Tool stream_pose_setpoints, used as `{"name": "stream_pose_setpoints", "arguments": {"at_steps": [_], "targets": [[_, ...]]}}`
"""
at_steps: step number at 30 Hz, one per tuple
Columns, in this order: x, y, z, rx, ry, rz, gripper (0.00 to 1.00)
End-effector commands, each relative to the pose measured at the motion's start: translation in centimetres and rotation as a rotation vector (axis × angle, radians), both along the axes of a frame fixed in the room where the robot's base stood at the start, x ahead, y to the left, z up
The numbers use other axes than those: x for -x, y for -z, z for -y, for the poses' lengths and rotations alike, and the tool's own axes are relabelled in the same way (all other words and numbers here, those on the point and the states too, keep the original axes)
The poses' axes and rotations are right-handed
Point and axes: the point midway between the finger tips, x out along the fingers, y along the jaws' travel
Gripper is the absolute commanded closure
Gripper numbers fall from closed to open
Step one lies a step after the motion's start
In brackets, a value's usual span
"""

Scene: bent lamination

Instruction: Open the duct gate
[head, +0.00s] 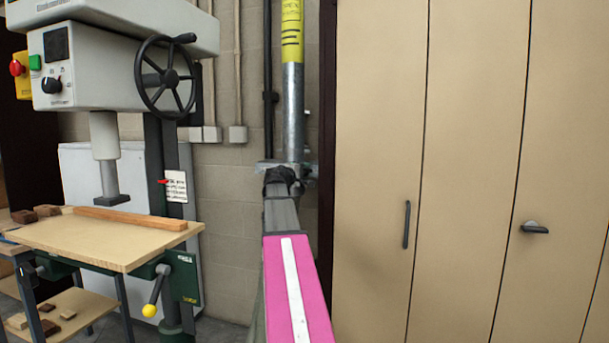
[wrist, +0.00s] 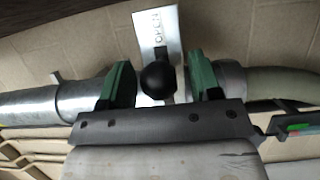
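The duct is a vertical grey metal pipe (head: 293,105) against the wall in the head view; it also crosses the wrist view as a metal pipe (wrist: 40,107). The duct gate's metal plate (wrist: 156,22), marked OPEN, stands out from the pipe in the wrist view. A round black knob (wrist: 158,79) is in front of the plate. My gripper (wrist: 160,84) has its green fingers apart, one on each side of the knob. The left finger is close to it, and a small gap shows on the right. In the head view my arm hides most of the gate.
Tall beige cabinet doors (head: 380,130) stand close on the right, with a projecting handle (head: 535,228). A drill press (head: 105,60) with a handwheel and a wooden table (head: 100,240) stands on the left. A dark thin pipe runs beside the duct.

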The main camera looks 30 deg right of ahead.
Motion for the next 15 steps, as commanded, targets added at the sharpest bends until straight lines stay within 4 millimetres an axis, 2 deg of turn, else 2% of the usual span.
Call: {"name": "stream_pose_setpoints", "arguments": {"at_steps": [4,7,15], "targets": [[0.1,0.0,-0.4,0.000,-0.001,0.000,0.42],[0.5,0.0,-1.4,0.000,-0.001,0.000,0.42],[2.2,0.1,-6.2,0.000,-0.002,0.000,0.42]]}}
